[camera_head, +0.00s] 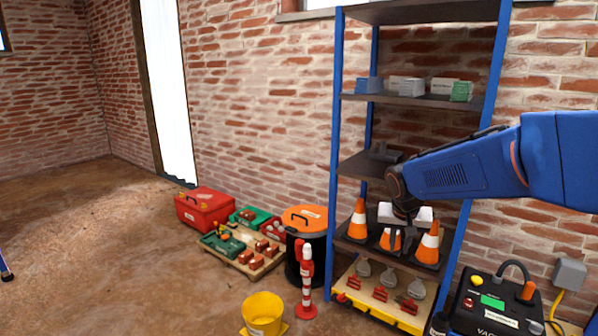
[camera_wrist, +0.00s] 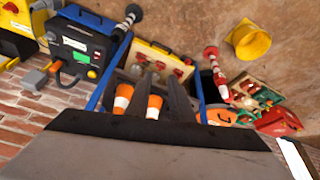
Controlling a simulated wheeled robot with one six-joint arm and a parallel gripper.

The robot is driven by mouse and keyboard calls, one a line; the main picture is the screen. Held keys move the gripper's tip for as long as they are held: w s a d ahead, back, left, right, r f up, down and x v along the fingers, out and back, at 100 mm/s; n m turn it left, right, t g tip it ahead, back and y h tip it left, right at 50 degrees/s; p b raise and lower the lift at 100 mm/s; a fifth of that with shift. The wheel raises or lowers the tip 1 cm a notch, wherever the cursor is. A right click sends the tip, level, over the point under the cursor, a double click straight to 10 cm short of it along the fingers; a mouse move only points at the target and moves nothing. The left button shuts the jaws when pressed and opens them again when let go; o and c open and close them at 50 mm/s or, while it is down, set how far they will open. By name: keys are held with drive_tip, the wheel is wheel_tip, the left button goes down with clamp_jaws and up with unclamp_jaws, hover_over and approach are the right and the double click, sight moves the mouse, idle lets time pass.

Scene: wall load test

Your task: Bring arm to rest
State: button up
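My blue arm (camera_head: 450,172) reaches in from the right in the head view, across the front of the shelf rack (camera_head: 337,120). My gripper (camera_head: 402,240) points down in front of the shelf with the orange-and-white cones. In the wrist view the two dark fingers of my gripper (camera_wrist: 145,85) stand apart. Two cones show between them, a left one (camera_wrist: 122,100) and a right one (camera_wrist: 154,106). I see nothing clearly held. In the head view, a cone (camera_head: 358,222) stands left of my gripper, another (camera_head: 429,246) right of it, and a third (camera_head: 389,240) is partly hidden behind it.
Small boxes (camera_head: 411,87) sit on an upper shelf. A yellow tool tray (camera_head: 378,300) is at the rack's bottom. A black machine (camera_head: 493,302) stands right. A yellow bucket (camera_head: 262,312), striped post (camera_head: 306,283), black bin (camera_head: 303,222) and red toolbox (camera_head: 203,207) stand left.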

drive_tip(key=s+n+y, duration=0.1)
drive_tip(key=s+n, duration=0.2)
drive_tip(key=s, duration=2.9)
drive_tip(key=shift+s+d+r+n+t+y, duration=0.2)
drive_tip(key=shift+n+t+y, duration=0.2)
drive_tip(key=shift+o, duration=0.3)
